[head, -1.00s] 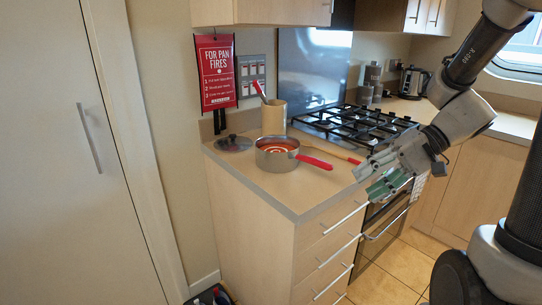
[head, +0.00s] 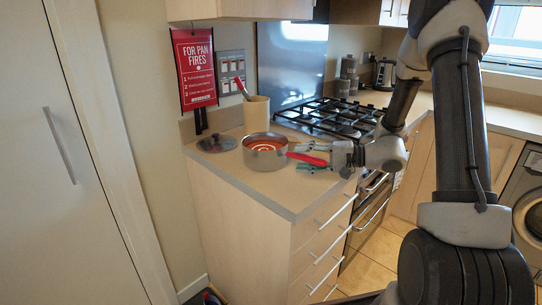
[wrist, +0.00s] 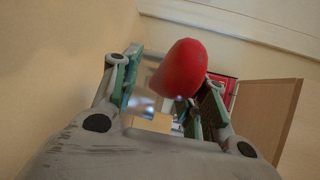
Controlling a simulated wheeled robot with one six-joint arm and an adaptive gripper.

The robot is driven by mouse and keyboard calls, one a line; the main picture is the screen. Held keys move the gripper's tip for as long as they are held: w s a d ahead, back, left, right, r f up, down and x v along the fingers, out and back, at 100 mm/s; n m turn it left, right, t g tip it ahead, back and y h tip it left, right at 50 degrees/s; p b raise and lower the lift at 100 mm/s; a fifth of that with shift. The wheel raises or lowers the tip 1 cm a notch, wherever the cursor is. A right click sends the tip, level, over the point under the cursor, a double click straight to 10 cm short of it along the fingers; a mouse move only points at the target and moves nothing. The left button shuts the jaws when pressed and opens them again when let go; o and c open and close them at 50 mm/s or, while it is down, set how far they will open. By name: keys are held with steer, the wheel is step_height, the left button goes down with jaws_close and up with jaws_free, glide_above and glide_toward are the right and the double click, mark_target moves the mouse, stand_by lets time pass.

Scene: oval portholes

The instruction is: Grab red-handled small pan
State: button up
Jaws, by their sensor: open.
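The small pan (head: 262,155) is grey metal with orange-red contents, standing on the wooden counter near its front left corner. Its red handle (head: 307,159) points right, towards my gripper. My gripper (head: 312,157) is open, with its green-padded fingers on either side of the handle in the head view. In the wrist view the rounded red handle end (wrist: 180,68) fills the space between the open fingers (wrist: 163,92). The pan's body cannot be made out in the wrist view. I cannot tell whether the fingers touch the handle.
A glass lid (head: 217,143) lies left of the pan. A beige utensil pot (head: 256,114) stands behind it. The gas hob (head: 335,117) is to the back right. A red pan-fire sign (head: 194,68) hangs on the wall. The counter's front strip is clear.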

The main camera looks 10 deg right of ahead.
steer(key=shift+x, duration=0.75)
jaws_close()
steer(key=shift+r, duration=0.15)
